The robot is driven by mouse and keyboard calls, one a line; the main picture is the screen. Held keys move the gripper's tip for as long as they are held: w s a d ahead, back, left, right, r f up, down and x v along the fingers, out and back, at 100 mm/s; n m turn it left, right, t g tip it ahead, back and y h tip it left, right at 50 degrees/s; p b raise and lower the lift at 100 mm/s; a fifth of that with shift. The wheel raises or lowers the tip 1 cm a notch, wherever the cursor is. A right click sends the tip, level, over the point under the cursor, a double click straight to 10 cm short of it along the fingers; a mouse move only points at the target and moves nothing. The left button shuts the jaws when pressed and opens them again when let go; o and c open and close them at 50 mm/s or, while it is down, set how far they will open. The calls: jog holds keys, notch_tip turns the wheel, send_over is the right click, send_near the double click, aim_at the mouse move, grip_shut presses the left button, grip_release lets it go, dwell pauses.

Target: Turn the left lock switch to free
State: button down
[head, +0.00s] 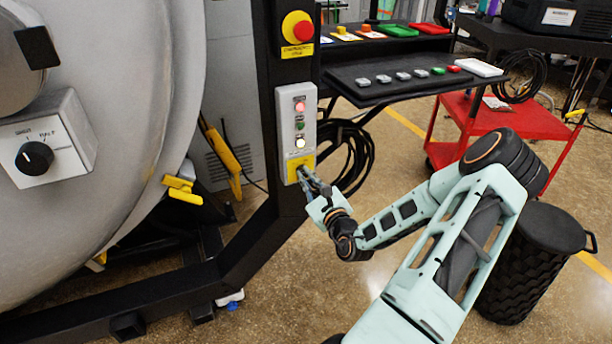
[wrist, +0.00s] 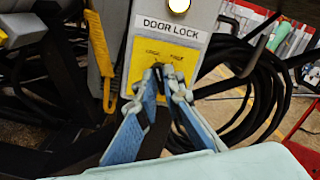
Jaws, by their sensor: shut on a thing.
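The lock switch is a small black knob (wrist: 159,67) on a yellow plate (wrist: 143,61) below a white DOOR LOCK label (wrist: 166,27). In the head view the yellow plate (head: 297,163) is at the bottom of the grey control panel (head: 289,123) on the black post. My gripper (wrist: 163,82) is shut on the knob, with one blue-grey finger on each side. The fingers hide most of the knob, and the small words on the plate are too blurred to read. In the head view my gripper (head: 305,174) reaches the plate from the lower right.
A red emergency button (head: 299,27) is above the panel. The panel has a lit red lamp (head: 300,106), a green button (head: 300,125) and a lit white lamp (head: 300,142). The round furnace door (head: 110,60) is at left. A black shelf (head: 375,92) and coiled hose (head: 350,150) are right of the post.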

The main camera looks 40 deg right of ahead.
jog(key=m+p, duration=0.1)
jog(key=p, duration=0.1)
jog(key=m+p, duration=0.1)
jog(key=p, duration=0.1)
jog(key=shift+r+m, duration=0.3)
jog(key=m+p, duration=0.2)
jog(key=p, duration=0.1)
jog(key=shift+m, duration=0.4)
jog(key=m+p, duration=0.3)
jog(key=m, duration=0.1)
jog(key=shift+d+f, duration=0.1)
jog(key=shift+f, duration=0.05)
jog(key=shift+f+m+p, duration=0.15)
jog(key=shift+m+p, duration=0.45)
jog(key=shift+m, duration=0.5)
jog(key=c, duration=2.1)
grip_release()
